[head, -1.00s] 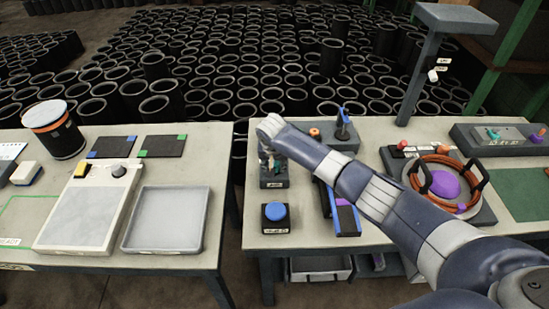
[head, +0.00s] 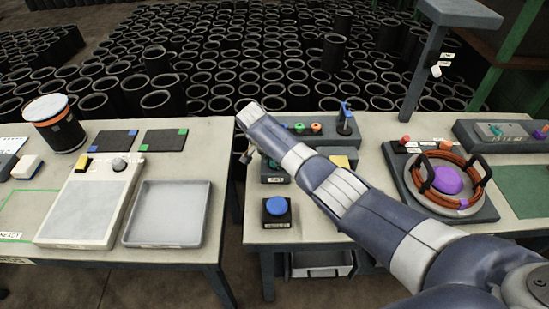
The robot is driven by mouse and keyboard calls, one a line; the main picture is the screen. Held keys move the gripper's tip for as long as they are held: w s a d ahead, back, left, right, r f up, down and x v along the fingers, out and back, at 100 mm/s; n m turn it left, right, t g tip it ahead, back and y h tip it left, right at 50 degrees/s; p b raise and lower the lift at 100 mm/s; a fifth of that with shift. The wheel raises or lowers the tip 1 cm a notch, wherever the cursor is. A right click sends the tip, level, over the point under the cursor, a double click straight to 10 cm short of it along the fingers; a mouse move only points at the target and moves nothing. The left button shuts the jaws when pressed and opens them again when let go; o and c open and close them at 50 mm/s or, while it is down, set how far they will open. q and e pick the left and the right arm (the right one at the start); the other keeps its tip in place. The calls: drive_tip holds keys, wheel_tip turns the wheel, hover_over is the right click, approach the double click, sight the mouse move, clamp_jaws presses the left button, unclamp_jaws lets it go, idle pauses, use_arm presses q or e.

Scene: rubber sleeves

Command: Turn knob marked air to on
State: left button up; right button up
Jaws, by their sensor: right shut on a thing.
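My right arm reaches in from the lower right. Its gripper (head: 243,154) is small in the head view, at the left edge of the right table, beside a low grey box (head: 275,179). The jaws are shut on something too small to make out. The box has a teal part (head: 272,163) on top and a label I cannot read; my forearm covers its right side. Behind it, a grey panel (head: 328,138) carries teal (head: 299,128) and orange (head: 316,127) knobs and a blue-topped upright handle (head: 345,116). I cannot read which knob is marked air. My left gripper is not in view.
A blue button box (head: 276,209) stands at the right table's front left corner. An orange cable coil (head: 447,180) lies around a purple dome at right. A gap separates the tables. The left table holds a grey tray (head: 168,213) and a black can (head: 58,128).

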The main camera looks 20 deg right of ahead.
idle(0.4)
drive_tip(key=o, duration=1)
drive_tip(key=v, duration=1.2)
drive_tip(key=shift+d, duration=0.1)
